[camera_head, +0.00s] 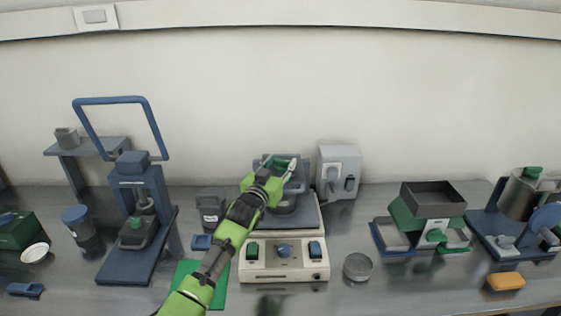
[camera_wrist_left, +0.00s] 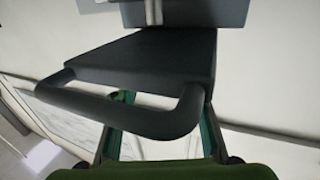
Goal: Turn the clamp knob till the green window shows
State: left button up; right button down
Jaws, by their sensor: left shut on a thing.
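My left gripper (camera_head: 280,170) reaches in from the bottom and is at the top of the beige-based device (camera_head: 284,270). It is shut on a dark grey looped handle (camera_wrist_left: 130,118), which joins a dark block (camera_wrist_left: 150,58) in the left wrist view. The green fingers show on both sides of the handle. The device has a dark plate (camera_head: 308,215) and, on its front, a green button (camera_head: 252,251), a round blue knob (camera_head: 284,251) and a blue switch (camera_head: 315,249). I cannot tell which part is the clamp knob. No green window can be made out. My right gripper is not in view.
A blue press (camera_head: 140,190) with a raised frame stands left. A grey box (camera_head: 338,172) stands behind right. A round tin (camera_head: 357,267), a green-and-grey box stack (camera_head: 434,205) and an orange block (camera_head: 505,281) lie right. A green mat (camera_head: 222,290) lies beside my arm.

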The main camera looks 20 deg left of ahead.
pick_arm(q)
jog(key=o, duration=1.1)
jog(key=shift+w, duration=0.1)
jog(key=s+a, duration=0.1)
jog(key=s, duration=1.1)
jog(key=shift+a+f, duration=0.1)
